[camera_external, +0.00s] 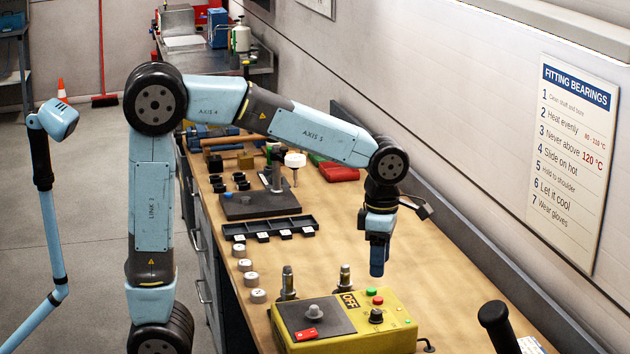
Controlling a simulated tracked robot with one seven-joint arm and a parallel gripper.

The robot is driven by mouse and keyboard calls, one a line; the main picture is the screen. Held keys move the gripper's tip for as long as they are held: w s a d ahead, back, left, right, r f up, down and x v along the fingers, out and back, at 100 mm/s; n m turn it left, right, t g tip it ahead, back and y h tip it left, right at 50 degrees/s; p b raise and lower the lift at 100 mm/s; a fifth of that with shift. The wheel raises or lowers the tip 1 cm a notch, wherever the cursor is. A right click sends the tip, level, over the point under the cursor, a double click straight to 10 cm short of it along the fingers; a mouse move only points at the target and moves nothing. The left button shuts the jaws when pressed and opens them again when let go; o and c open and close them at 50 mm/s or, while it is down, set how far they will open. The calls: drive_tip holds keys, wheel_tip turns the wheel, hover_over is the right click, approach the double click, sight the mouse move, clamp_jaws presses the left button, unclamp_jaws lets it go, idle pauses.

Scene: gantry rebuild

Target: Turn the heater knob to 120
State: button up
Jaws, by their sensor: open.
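The yellow heater (345,343) stands on the near end of the bench. A black knob (376,316) sits on its right part, below a red button (378,300) and a green button (371,291). A small display (349,300) reads OFF. The knob's scale and pointer are too small to read. My gripper (377,274) points down above the heater's far right side, apart from the knob. It is open and appears empty, its fingers seen edge-on.
Two metal posts (288,281) (345,277) stand just behind the heater. A dark plate with a grey round piece (313,311) covers its left part. White rings (249,279) line the left bench edge. A black upright cylinder (494,316) stands at right.

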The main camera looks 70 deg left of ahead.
sight(377, 311)
wheel_tip(377, 311, down, 12)
drive_tip(key=shift+r, duration=0.1)
idle(0.4)
drive_tip(key=shift+c, duration=0.2)
drive_tip(key=c, duration=1)
